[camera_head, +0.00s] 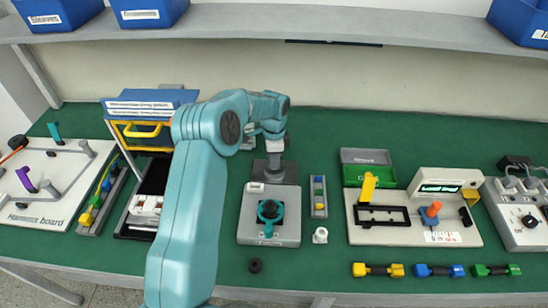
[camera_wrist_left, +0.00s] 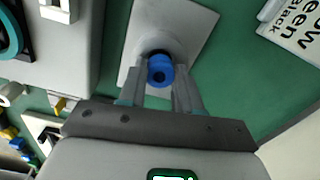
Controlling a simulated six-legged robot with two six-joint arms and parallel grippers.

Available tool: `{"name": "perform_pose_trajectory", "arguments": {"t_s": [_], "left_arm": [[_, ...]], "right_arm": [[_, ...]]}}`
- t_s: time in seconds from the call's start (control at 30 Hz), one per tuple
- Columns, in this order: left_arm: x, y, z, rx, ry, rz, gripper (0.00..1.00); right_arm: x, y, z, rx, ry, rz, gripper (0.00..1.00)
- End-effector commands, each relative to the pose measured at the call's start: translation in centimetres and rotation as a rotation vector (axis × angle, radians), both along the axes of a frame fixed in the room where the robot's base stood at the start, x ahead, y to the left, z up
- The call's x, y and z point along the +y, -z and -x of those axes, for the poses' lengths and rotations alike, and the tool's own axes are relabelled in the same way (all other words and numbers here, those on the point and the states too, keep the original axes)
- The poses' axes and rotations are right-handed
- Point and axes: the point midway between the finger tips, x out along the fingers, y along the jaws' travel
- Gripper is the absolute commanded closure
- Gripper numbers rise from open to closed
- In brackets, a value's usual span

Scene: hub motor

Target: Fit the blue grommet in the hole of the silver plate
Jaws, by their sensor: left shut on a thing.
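The silver plate (camera_wrist_left: 196,27) fills the top middle of the left wrist view, with a raised round part and a dark area behind the grommet. In the head view, a grey plate-like stand (camera_head: 284,171) shows below my gripper. The blue grommet (camera_wrist_left: 161,75) is a short ring with a dark centre. My left gripper (camera_wrist_left: 160,72) is shut on it, one finger on each side, in front of the plate's round part. The grommet hides most of the hole, so I cannot tell whether it touches or enters it. In the head view my left gripper (camera_head: 273,143) hides the grommet.
A grey box with a teal knob (camera_head: 269,211) stands just in front of the plate. A narrow tray of coloured pieces (camera_head: 319,196) and a green box (camera_head: 366,157) are to the right. A yellow-handled rack (camera_head: 146,130) is left of my arm.

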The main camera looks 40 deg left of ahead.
Motion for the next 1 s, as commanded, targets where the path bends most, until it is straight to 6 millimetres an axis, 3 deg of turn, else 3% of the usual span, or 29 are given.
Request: {"name": "perform_pose_trajectory", "arguments": {"t_s": [0.47, 0.5, 0.57, 0.6, 1.0], "left_arm": [[0.0, 1.08, 0.02, 0.001, 0.0, 0.001, 0.95], [0.0, 1.03, 0.02, 0.0, 0.0, 0.0, 0.6], [0.0, 1.0, 0.02, 0.0, 0.0, 0.0, 0.41], [0.0, 1.0, 0.02, 0.0, 0.0, 0.0, 0.37], [0.01, 0.99, 0.01, 0.0, 0.0, 0.0, 0.37]], "right_arm": [[0.0, 0.78, -0.01, 0.0, 0.0, 0.0, 0.57], [0.01, 0.72, 0.0, 0.0, 0.0, 0.0, 0.57], [0.0, 0.69, 0.0, 0.0, 0.0, 0.0, 0.57], [-0.01, 0.69, -0.01, 0.0, 0.0, 0.0, 0.57], [0.0, 0.69, 0.0, 0.0, 0.0, 0.0, 0.57]]}}
